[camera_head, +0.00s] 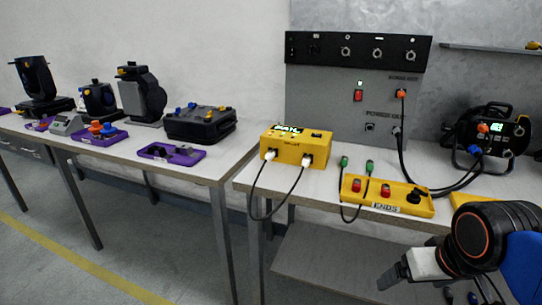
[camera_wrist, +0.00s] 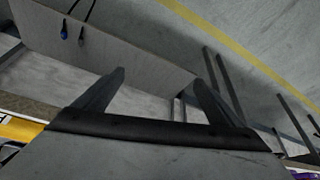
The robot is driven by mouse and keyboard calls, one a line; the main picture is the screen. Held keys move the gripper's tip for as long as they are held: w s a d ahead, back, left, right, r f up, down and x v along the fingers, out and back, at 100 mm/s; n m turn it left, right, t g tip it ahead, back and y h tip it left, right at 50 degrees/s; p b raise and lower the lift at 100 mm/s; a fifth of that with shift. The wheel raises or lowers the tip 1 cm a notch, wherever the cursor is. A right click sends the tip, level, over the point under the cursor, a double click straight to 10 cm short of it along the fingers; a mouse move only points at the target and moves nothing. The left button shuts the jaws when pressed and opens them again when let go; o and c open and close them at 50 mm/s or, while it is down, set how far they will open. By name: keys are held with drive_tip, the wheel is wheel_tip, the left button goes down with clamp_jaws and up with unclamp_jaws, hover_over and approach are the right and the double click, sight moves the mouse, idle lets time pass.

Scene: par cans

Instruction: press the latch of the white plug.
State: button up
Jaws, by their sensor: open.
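A yellow box (camera_head: 296,146) with a lit green display stands near the front edge of the right table. Two pale plugs sit in its front, a left plug (camera_head: 270,154) and a right plug (camera_head: 306,160), each with a cable hanging in a loop below. I cannot tell which one is the white plug, and their latches are too small to make out. My gripper (camera_head: 393,276) is low at the right, in front of the table and away from the box. In the wrist view my gripper (camera_wrist: 159,80) is open, with nothing between its fingers.
A yellow tray (camera_head: 410,205) labelled ENDS holds red and black parts right of the box. Behind stands a grey panel (camera_head: 335,110) with sockets. A round black lamp (camera_head: 490,130) is at the right. The left table (camera_head: 200,170) carries several devices and purple trays.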

clamp_jaws()
idle(1.5)
